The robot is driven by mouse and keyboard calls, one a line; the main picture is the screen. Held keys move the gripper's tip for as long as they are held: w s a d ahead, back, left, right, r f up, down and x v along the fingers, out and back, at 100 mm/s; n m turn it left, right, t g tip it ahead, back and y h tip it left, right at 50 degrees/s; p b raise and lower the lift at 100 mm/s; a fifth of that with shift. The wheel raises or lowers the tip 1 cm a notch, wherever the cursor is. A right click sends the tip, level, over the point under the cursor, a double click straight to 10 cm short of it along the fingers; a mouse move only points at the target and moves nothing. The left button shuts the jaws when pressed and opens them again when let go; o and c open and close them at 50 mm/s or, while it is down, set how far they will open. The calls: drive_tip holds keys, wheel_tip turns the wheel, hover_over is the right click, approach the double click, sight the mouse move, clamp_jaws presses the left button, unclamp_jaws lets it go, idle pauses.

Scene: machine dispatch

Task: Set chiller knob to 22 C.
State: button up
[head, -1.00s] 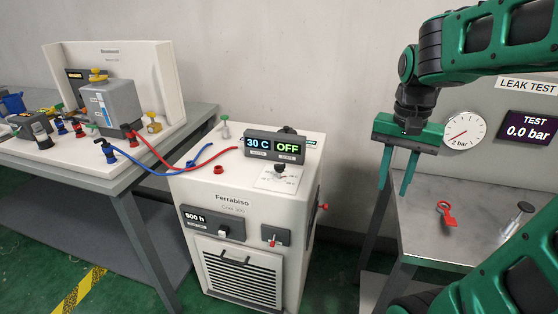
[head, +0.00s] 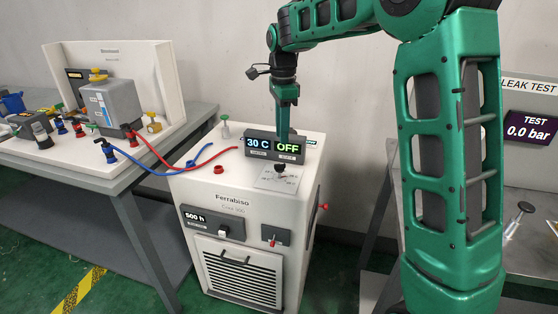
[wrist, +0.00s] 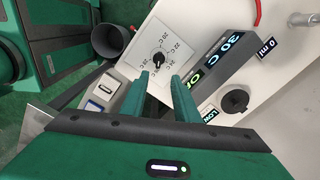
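The chiller (head: 240,205) is a white cabinet, and its display (head: 274,147) reads 30 C and OFF. The chiller knob (head: 280,168) is small and black, on a white dial plate in front of the display. In the wrist view the knob (wrist: 158,60) sits in the middle of the plate (wrist: 172,38), ringed by temperature labels, a 22 C mark among them. My gripper (wrist: 160,77) is open, its two green fingers apart with nothing between them. The knob lies just beyond the fingertips. In the head view my gripper (head: 284,136) is seen edge-on at the display.
A red hose (head: 165,163) and a blue hose (head: 190,163) run from the left bench to the chiller top. A red switch (head: 272,241) and a 500 h panel (head: 208,222) are on the front. The leak test table (head: 530,255) stands right.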

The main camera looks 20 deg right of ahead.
sight(280, 171)
wheel_tip(280, 171, down, 10)
drive_tip(key=shift+r, duration=0.1)
idle(0.4)
clamp_jaws()
